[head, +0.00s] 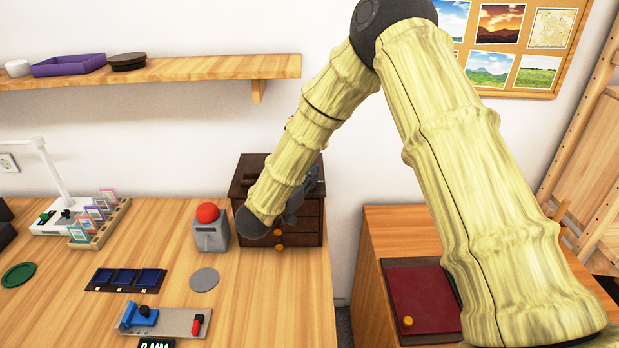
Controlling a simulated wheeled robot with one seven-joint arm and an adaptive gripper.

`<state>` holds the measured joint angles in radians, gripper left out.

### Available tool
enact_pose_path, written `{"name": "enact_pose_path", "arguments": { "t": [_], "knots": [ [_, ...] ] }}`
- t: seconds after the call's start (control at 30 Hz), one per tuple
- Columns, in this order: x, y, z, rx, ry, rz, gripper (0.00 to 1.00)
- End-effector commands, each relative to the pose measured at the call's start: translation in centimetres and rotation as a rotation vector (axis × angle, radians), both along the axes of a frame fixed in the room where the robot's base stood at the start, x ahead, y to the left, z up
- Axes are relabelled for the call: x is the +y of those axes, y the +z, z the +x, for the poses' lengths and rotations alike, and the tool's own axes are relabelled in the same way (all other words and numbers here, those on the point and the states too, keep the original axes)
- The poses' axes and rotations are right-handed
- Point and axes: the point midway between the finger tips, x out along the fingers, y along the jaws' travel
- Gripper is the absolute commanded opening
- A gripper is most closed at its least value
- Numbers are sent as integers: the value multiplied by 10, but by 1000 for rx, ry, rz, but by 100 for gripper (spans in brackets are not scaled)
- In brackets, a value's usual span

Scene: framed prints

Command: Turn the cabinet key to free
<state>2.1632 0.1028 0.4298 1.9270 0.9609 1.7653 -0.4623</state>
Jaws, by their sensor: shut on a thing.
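The small dark brown cabinet (313,222) stands at the back right of the workbench, with drawers and orange knobs on its front. My gripper (292,213), dark grey, is right at the cabinet's front, mostly hidden behind my own arm. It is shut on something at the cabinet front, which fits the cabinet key. The key itself is hidden by my arm and gripper, so I cannot see which way it points. The drawers that show look closed.
A grey box with a red dome (207,213) stands just left of the cabinet. A grey disc (204,279), a blue three-part tray (126,280) and a metal plate fixture (163,321) lie in front. A wooden unit with a dark red panel (421,298) stands right, beyond a gap.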

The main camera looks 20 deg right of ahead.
Motion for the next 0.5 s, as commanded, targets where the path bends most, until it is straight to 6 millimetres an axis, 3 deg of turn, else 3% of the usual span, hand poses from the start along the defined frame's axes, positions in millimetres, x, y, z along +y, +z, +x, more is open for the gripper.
{"name": "enact_pose_path", "arguments": {
  "t": [0.5],
  "knots": [
    [-1, 2, 1, -4, -178, -1, 0]
  ]
}}
